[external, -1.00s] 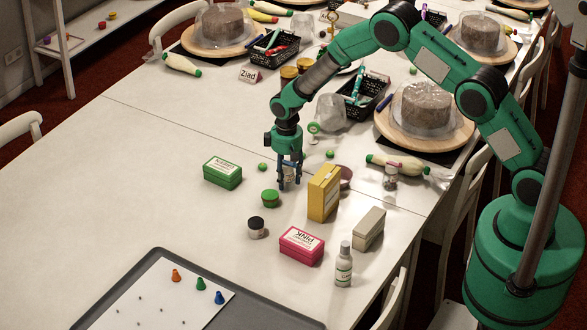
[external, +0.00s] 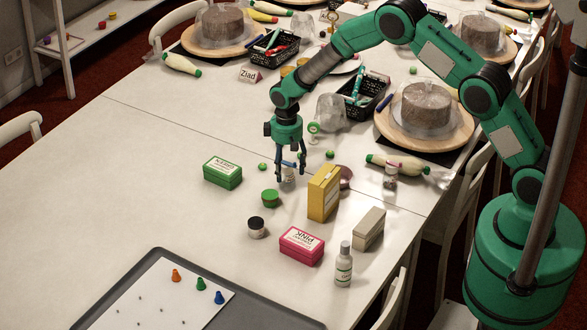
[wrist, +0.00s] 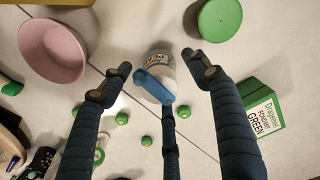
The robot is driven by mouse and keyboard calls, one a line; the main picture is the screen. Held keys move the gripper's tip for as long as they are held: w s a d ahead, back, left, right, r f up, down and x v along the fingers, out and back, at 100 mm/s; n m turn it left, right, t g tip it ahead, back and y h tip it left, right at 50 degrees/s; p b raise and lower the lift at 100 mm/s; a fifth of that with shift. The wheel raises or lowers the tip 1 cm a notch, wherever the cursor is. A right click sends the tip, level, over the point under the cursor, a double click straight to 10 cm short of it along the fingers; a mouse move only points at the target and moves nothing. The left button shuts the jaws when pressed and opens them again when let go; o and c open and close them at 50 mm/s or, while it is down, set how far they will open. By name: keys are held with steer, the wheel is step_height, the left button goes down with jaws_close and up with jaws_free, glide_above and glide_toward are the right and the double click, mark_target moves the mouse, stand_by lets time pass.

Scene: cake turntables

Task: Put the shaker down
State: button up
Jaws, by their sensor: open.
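The shaker, a small pale jar with a printed label (external: 289,174), stands on the white table under my gripper (external: 290,175). In the wrist view the shaker (wrist: 160,58) shows just beyond and between my fingers, its near part covered by the middle finger. My gripper (wrist: 155,80) is open, its fingers spread around the shaker. I see gaps between the outer fingers and the jar; whether the middle finger touches it I cannot tell.
Close by stand a green-lidded tub (external: 270,198), a yellow box (external: 323,193), a green box (external: 222,172), a pink bowl (wrist: 52,48) and several small green balls. A black-lidded jar (external: 256,227) and a pink box (external: 301,246) are nearer the front. The table's left is clear.

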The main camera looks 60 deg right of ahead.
step_height(320, 180, up, 8)
steer(key=shift+r+p, duration=0.1)
steer(key=shift+p, duration=0.3)
steer(key=shift+r, duration=0.1)
stand_by(0.5)
steer(key=shift+r, duration=0.3)
steer(key=s+a+r+t, duration=0.1)
steer(key=s+r, duration=0.6)
steer(key=r, duration=0.4)
steer(key=s+a+r+t, duration=0.1)
steer(key=s+r, duration=0.5)
steer(key=r, duration=0.4)
steer(key=s+a+r+t, duration=0.1)
steer(key=s+r, duration=0.6)
steer(key=r, duration=0.4)
steer(key=s+a+r+t, duration=0.1)
steer(key=s+r, duration=0.2)
steer(key=s, duration=1.2)
steer(key=s+a+r+t, duration=0.1)
steer(key=s+r, duration=0.3)
steer(key=s, duration=1.2)
steer(key=shift+a+t, duration=0.15)
steer(key=shift+t, duration=0.15)
